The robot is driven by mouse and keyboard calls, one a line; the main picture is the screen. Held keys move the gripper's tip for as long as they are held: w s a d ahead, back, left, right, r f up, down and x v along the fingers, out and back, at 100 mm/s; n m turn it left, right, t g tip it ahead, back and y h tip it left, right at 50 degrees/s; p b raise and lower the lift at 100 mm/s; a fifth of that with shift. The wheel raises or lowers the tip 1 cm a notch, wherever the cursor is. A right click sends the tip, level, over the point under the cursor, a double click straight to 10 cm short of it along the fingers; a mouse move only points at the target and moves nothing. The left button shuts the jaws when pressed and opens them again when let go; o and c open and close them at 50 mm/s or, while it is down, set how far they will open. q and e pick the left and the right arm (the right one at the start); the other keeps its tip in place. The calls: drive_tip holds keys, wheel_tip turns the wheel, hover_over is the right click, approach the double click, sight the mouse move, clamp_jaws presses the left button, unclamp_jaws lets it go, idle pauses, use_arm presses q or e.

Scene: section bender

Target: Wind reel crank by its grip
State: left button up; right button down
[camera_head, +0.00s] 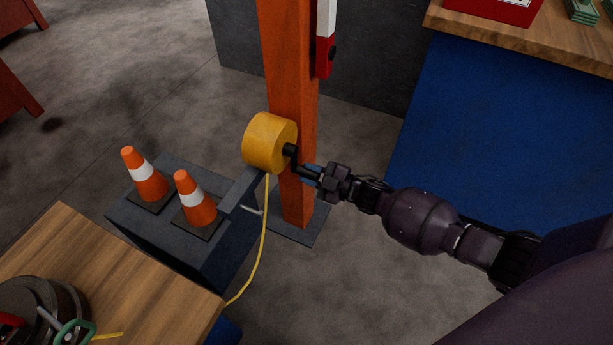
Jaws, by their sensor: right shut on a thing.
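A yellow reel (267,143) sits in front of an orange post, with a yellow line (264,235) hanging down from it. Its black crank (292,153) is on the right side of the reel. My right gripper (312,173) reaches in from the right and is shut on the crank's grip, which shows partly as a dark bluish piece between the fingers. The fingers hide most of the grip. My left gripper is not in view.
Two orange cones (145,174) stand on a dark grey box (166,238) left of the reel. The orange post (297,92) is close behind the crank. A wooden table (130,270) is at lower left, and a blue-sided bench (480,130) is at right.

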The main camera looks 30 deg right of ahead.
drive_tip(key=shift+w+d+f+n, duration=0.2)
drive_tip(key=shift+d+n, duration=0.25)
drive_tip(key=shift+n, duration=0.55)
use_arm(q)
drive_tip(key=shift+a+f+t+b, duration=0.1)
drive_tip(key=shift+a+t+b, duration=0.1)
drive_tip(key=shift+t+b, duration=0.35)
use_arm(e)
drive_tip(key=shift+w+d+r+n, duration=0.3)
drive_tip(key=shift+w+d+n, duration=0.15)
drive_tip(key=shift+n, duration=0.8)
drive_tip(key=shift+w+d+r+n, duration=0.35)
drive_tip(key=shift+d+n, duration=0.1)
drive_tip(key=shift+n, duration=0.75)
drive_tip(key=shift+w+d+r+n, duration=0.35)
drive_tip(key=shift+d+n, duration=0.1)
drive_tip(key=shift+n, duration=0.8)
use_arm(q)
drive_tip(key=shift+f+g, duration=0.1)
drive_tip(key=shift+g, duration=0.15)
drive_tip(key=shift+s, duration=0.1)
use_arm(e)
drive_tip(key=c, duration=0.9)
unclamp_jaws()
drive_tip(key=shift+d, duration=0.1)
